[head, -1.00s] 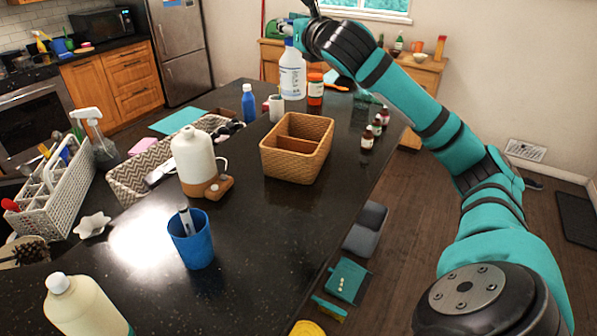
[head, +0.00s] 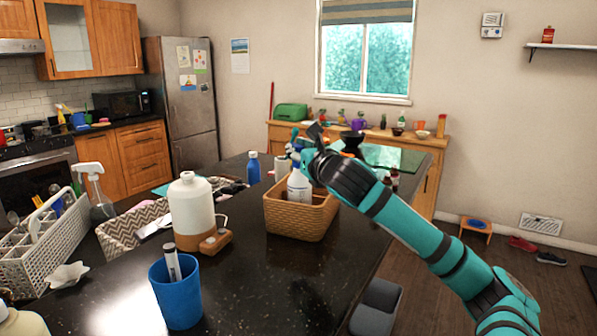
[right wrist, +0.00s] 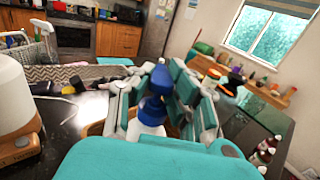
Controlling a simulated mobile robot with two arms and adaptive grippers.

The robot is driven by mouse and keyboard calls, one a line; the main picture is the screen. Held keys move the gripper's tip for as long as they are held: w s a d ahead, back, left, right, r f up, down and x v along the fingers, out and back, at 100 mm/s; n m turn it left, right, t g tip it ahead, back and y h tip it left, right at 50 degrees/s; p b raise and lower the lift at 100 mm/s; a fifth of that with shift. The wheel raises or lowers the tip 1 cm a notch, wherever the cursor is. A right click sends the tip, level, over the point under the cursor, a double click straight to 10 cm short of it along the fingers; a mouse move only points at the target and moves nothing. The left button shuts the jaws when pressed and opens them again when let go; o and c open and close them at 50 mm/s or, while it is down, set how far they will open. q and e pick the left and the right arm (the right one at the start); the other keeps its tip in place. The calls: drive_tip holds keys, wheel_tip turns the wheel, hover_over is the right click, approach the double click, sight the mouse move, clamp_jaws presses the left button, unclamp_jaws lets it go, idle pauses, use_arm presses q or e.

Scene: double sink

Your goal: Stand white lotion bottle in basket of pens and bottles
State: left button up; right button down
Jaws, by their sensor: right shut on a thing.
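My right gripper (head: 303,150) is shut on the blue top of a white bottle (head: 299,186) with a blue label. In the right wrist view, teal fingers (right wrist: 165,95) close around the blue pump top, with the white shoulder (right wrist: 148,128) below. The bottle is roughly upright, at the tan wicker basket (head: 298,220). Its lower end is hidden behind the basket's front rim, so I cannot tell whether it touches the basket floor, or which compartment it is over. My left gripper is not in view.
A large white bottle with a brown base (head: 191,207) and a blue cup (head: 177,298) with a marker stand left of the basket. A chevron basket (head: 125,232) and white caddy (head: 40,250) are farther left. Small dark bottles (right wrist: 263,152) stand near the counter's right edge.

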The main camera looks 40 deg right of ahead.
wheel_tip(320, 180, down, 3)
drive_tip(key=shift+f, duration=0.2)
drive_tip(key=c, duration=1.3)
unclamp_jaws()
drive_tip(key=shift+c, duration=0.2)
drive_tip(key=shift+s+f+b, duration=0.1)
drive_tip(key=shift+s+b, duration=0.15)
drive_tip(key=shift+b, duration=0.05)
drive_tip(key=shift+s+a, duration=0.15)
drive_tip(key=shift+s, duration=0.25)
drive_tip(key=b+v, duration=0.4)
drive_tip(key=v, duration=0.6)
drive_tip(key=shift+s+a, duration=0.2)
drive_tip(key=shift+s, duration=0.15)
